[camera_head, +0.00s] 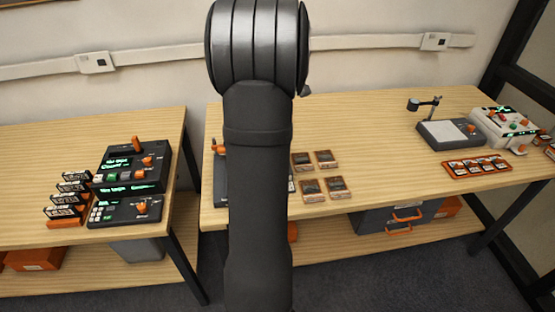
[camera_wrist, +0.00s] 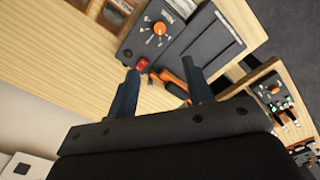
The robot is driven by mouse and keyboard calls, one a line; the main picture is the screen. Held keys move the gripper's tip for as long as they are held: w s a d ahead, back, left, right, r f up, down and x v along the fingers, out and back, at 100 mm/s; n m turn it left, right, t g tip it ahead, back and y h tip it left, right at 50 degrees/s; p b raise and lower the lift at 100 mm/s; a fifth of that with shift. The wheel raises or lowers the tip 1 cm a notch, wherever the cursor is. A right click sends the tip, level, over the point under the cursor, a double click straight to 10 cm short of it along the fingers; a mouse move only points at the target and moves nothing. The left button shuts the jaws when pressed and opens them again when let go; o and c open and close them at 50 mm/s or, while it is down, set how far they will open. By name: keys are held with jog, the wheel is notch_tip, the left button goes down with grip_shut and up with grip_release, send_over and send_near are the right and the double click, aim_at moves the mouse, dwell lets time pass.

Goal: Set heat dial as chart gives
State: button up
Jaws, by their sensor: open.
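In the wrist view, my gripper (camera_wrist: 160,66) is open and empty, its fingers apart above the table. Beyond the fingertips lies a dark device with an orange dial (camera_wrist: 159,29) ringed by pale marks. A red button (camera_wrist: 142,64) and an orange handle (camera_wrist: 172,80) show near the fingertips. Another orange knob (camera_wrist: 274,89) is on a device at the right. In the head view my arm hides most of the middle device (camera_head: 221,185), and my gripper does not show. I cannot tell which dial is for heat, nor pick out a readable chart.
On the left table (camera_head: 35,150) stand dark devices (camera_head: 133,165) with green displays and a card rack (camera_head: 68,222). Several small framed cards (camera_head: 325,160) lie right of my arm. A lamp stand (camera_head: 452,132), white device (camera_head: 490,128) and orange tray (camera_head: 478,166) are farther right. The table between is clear.

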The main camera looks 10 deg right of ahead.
notch_tip(320, 180, down, 18)
jog(key=n, duration=0.3)
jog(key=shift+r+n, duration=0.25)
jog(key=shift+n, duration=0.05)
jog(key=c, duration=1)
